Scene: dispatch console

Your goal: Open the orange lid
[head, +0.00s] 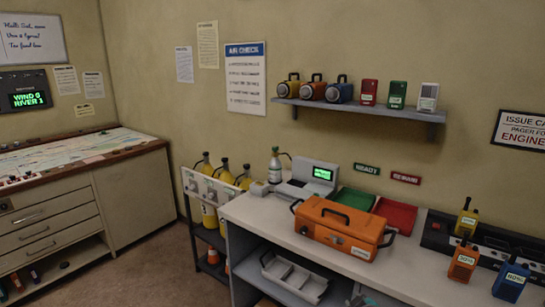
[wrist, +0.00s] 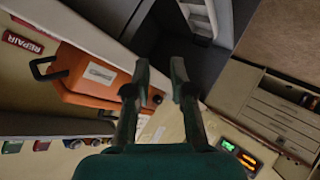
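An orange case with an orange lid (head: 335,211) stands on the white counter. The lid is down on the case body (head: 325,232), with a dark handle on top and a pale label on the front. In the wrist view the case body (wrist: 85,65) is at the upper left, with the lid (wrist: 85,96) below it in the tilted picture. A small grey-green part at the head view's bottom edge may be my gripper; most is out of frame.
Green (head: 356,198) and red (head: 396,214) mats lie behind the case. Yellow, orange and blue radios (head: 463,262) stand to its right. A grey device (head: 307,177) is at its left. A white divided tray (head: 294,277) sits below the counter (head: 262,219).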

